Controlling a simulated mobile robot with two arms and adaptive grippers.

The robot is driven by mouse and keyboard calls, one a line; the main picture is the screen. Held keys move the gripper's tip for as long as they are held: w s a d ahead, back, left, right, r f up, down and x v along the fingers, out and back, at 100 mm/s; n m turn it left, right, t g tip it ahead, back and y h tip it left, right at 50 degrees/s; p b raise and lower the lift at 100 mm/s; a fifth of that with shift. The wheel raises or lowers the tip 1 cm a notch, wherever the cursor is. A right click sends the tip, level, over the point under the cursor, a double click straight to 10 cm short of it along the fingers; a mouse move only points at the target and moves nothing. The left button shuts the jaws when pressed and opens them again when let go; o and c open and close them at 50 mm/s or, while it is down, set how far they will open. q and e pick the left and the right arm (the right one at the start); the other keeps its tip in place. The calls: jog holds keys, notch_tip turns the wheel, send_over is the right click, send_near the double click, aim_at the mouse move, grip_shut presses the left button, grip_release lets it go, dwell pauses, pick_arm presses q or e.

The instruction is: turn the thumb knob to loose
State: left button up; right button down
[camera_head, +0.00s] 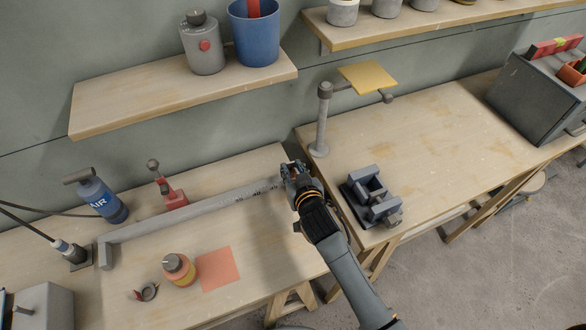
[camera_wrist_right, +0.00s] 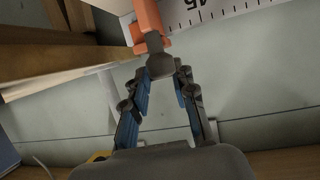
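The thumb knob (camera_wrist_right: 160,66) is a dark grey rounded piece below an orange part (camera_wrist_right: 147,22) on the rail (camera_wrist_right: 225,12) with scale marks, in the right wrist view. My right gripper (camera_wrist_right: 163,80) points at the knob. Its two blue-padded fingers stand apart, with the knob between or just beyond the tips; contact is unclear. In the head view my right gripper (camera_head: 292,170) is at the right end of the long grey rail (camera_head: 195,208) and hides the knob. My left gripper is not in view.
A dark vise (camera_head: 372,198) and a grey post (camera_head: 322,122) stand on the right bench. A shelf (camera_head: 185,92) is above.

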jog(key=shift+r+n+y+p, duration=0.25)
jog(key=shift+n+y+p, duration=0.15)
jog(key=shift+p, duration=0.6)
jog(key=shift+w+d+f+n+g+y+p, duration=0.1)
jog(key=shift+d+f+n+g+y+p, duration=0.1)
jog(key=shift+n+g+y+p, duration=0.15)
jog(key=shift+f, duration=0.1)
jog(key=c, duration=1.1)
grip_release()
jog(key=v, duration=1.2)
